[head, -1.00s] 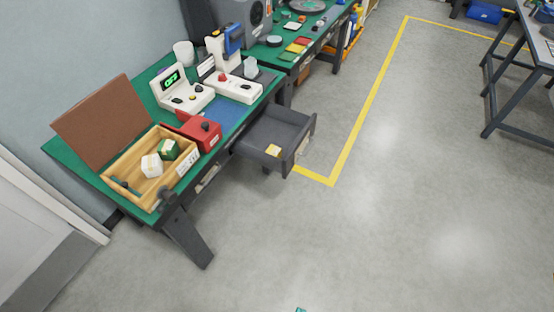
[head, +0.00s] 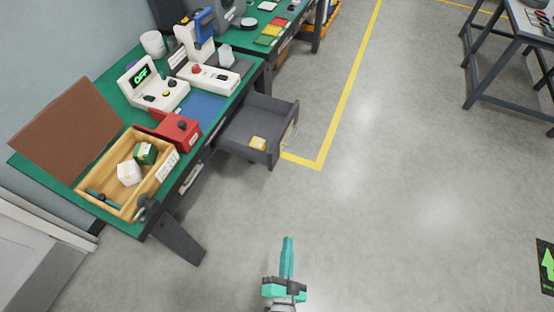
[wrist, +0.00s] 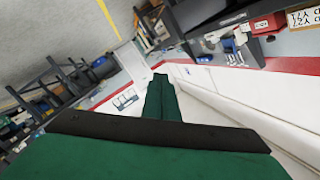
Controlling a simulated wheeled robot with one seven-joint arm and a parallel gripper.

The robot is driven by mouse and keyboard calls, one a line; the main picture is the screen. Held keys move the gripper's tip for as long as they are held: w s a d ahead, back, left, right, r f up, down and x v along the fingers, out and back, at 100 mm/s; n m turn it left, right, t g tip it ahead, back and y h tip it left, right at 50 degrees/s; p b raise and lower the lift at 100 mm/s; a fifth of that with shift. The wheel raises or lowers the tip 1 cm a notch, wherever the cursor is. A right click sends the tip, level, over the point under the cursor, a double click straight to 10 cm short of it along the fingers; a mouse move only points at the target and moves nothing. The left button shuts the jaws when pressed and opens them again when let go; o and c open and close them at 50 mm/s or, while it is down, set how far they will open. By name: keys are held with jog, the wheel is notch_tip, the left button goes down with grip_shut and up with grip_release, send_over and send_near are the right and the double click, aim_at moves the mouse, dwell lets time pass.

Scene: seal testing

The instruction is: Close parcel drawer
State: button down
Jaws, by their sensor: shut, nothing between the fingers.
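The dark grey parcel drawer (head: 240,140) is pulled out from the front of the green-topped workbench (head: 215,115). A small yellow item (head: 258,143) lies inside it. A light handle (head: 290,135) shows on its front face. My gripper (head: 287,240) is shut and empty, over the floor in front of the bench. It is well apart from the drawer, below and slightly right of it in the head view. The wrist view shows the shut green fingers (wrist: 160,95); I cannot make out the drawer there.
On the bench are an open wooden box (head: 107,203) with a brown lid, a red box (head: 182,130) and a white device (head: 152,88) reading OFF. A bench leg (head: 180,238) stands left of my gripper. Yellow floor tape (head: 345,85) runs right of the drawer.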

jog(key=w+a+f+m, duration=0.1)
jog(key=w+a+m, duration=0.1)
jog(key=w, duration=0.9)
jog(key=w+a+f+m, duration=0.2)
jog(key=w+m, duration=0.3)
jog(key=w, duration=0.7)
jog(key=w+a+f+m+t+h, duration=0.1)
jog(key=w+f+m, duration=0.1)
jog(key=w, duration=1)
jog(key=shift+a+m, duration=0.4)
jog(key=shift+m, duration=0.5)
